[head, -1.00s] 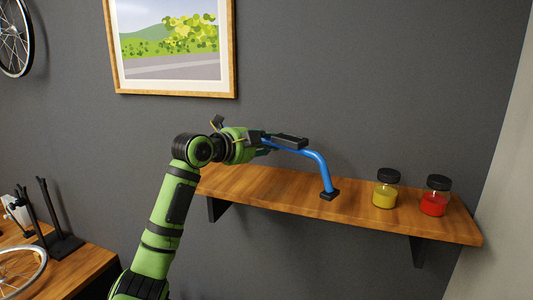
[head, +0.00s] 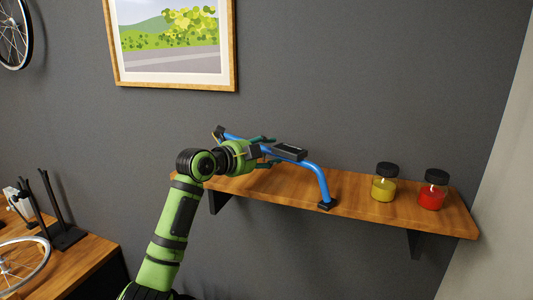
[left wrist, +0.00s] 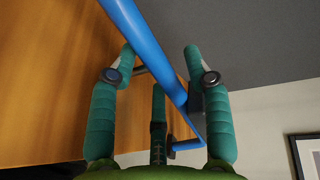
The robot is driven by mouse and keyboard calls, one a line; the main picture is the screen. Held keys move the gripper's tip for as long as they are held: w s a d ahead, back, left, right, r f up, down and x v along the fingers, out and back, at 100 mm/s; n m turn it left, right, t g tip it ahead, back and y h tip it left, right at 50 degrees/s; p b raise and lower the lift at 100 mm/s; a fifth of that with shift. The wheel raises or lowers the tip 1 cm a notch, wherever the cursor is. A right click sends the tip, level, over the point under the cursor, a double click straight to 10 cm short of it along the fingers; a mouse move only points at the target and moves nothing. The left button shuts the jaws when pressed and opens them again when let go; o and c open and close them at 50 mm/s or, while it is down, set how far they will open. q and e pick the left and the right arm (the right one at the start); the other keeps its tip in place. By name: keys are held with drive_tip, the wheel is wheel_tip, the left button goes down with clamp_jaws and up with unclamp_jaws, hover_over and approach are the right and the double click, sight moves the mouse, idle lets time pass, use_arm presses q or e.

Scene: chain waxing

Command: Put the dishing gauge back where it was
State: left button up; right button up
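The dishing gauge (head: 320,178) is a bent blue bar with black end pads and a black block at its middle. Its right end pad touches or nearly touches the wooden wall shelf (head: 290,190). Its left end shows behind my left gripper, against the wall and higher in the picture; I cannot tell whether it rests on anything. My left gripper (head: 274,151) is at the gauge's left half, with its fingers spread. In the left wrist view, the blue bar (left wrist: 165,60) runs between the open fingers with gaps on both sides. My right gripper is not in view.
A yellow jar (head: 384,184) and a red jar (head: 432,190) stand on the shelf, right of the gauge. A framed picture (head: 175,82) hangs above. A workbench (head: 92,268) with a black stand (head: 66,236) and a wheel is at lower left. The shelf between gauge and jars is clear.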

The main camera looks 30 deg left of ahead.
use_arm(q)
drive_tip(key=shift+r, duration=0.25)
drive_tip(key=b+v, duration=0.5)
drive_tip(key=v, duration=0.7)
drive_tip(key=shift+f, duration=0.15)
